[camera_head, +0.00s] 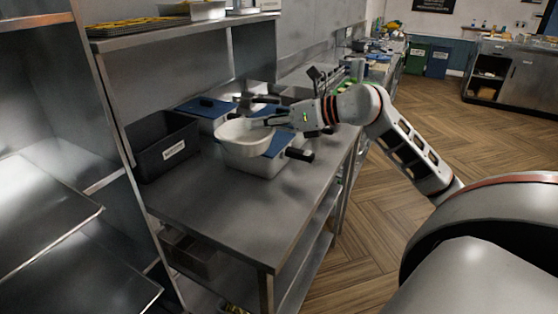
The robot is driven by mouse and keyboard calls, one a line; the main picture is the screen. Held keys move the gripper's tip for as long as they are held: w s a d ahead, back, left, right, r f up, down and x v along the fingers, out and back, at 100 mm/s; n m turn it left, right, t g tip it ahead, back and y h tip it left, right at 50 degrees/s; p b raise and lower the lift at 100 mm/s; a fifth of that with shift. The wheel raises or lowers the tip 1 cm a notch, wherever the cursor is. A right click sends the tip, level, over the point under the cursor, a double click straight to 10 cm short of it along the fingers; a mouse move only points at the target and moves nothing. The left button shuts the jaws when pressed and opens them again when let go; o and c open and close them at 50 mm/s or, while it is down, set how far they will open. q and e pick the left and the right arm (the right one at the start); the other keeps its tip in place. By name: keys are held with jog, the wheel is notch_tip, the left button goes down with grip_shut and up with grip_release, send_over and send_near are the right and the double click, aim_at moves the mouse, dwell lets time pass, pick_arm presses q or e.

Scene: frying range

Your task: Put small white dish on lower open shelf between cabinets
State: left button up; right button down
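The small white dish (247,151) is a round, deep bowl in the middle of the head view, in front of a blue-lidded container. My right gripper (268,121) reaches in from the right, with its fingers at the dish's right rim. It looks closed on that rim, though the fingertips are small and partly merge with the dish. Whether the dish touches the container behind it is hard to tell. Under the steel table, a lower shelf (314,254) shows in part. My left gripper is not in view.
A black bin (163,147) and blue-lidded containers (209,107) stand at the back of the steel table (230,205). Its front is bare. Empty metal shelves (40,210) are at left. An upper shelf (150,37) holds trays. Open wooden floor (400,245) lies right.

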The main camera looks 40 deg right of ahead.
aim_at(265, 190)
jog(key=shift+m+t+h, duration=0.3)
jog(key=shift+m+h, duration=0.1)
jog(key=shift+m, duration=0.1)
jog(key=f, duration=0.6)
jog(key=d+f+b, duration=0.1)
jog(key=f, duration=0.5)
jog(key=d+f, duration=0.1)
jog(key=f, duration=0.5)
jog(key=shift+w+b, duration=0.35)
jog(key=shift+w, duration=0.05)
jog(key=shift+f, duration=0.2)
jog(key=c, duration=2.3)
grip_release()
